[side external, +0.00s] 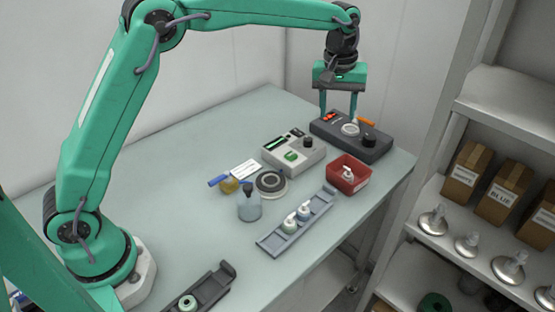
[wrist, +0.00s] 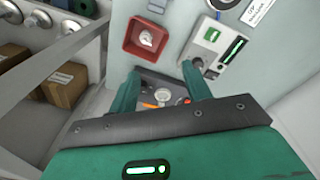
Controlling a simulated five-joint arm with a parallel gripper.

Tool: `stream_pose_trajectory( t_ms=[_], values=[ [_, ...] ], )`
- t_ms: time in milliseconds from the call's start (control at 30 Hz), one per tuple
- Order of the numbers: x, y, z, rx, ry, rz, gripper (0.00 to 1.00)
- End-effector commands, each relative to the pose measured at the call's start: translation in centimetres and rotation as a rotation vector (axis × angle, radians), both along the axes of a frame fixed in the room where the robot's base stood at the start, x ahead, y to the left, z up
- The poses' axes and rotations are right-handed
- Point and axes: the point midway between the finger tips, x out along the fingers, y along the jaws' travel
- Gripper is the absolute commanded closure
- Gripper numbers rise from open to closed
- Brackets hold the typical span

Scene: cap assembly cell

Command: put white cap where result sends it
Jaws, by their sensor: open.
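A round white piece that looks like the white cap (side external: 350,129) sits on the dark tester (side external: 372,148) at the back right of the table. The wrist view also shows the white piece (wrist: 163,95), past my fingers. The tester has an orange lever (side external: 366,122), a black knob and a lit red indicator (side external: 330,116). My gripper (side external: 338,113) is open and empty, pointing down above the tester. In the wrist view its two fingers (wrist: 160,78) stand apart. I cannot tell how far above the cap the fingertips are.
A red bin (side external: 361,184) holding a white pump-like cap stands in front of the tester. A light grey device (side external: 309,157) with a green display is to its left. A grey rail (side external: 268,243) carries two bottles. Shelves (side external: 520,118) with boxes stand right.

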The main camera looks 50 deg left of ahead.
Motion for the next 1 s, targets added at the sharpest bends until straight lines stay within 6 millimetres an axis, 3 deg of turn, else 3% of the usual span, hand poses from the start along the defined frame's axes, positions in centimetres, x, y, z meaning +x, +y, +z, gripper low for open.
stream_pose_trajectory(
  t_ms=[200, 500, 767, 1000],
  values=[
    [-3.8, 2.4, 3.9, 0.001, -0.060, -0.077, 0.51],
    [-9.9, 5.3, 7.3, 0.016, -0.138, -0.184, 0.51],
    [-15.5, 7.4, 8.7, 0.039, -0.207, -0.275, 0.51],
    [-20.9, 9.0, 8.7, 0.071, -0.266, -0.359, 0.51]
  ],
)
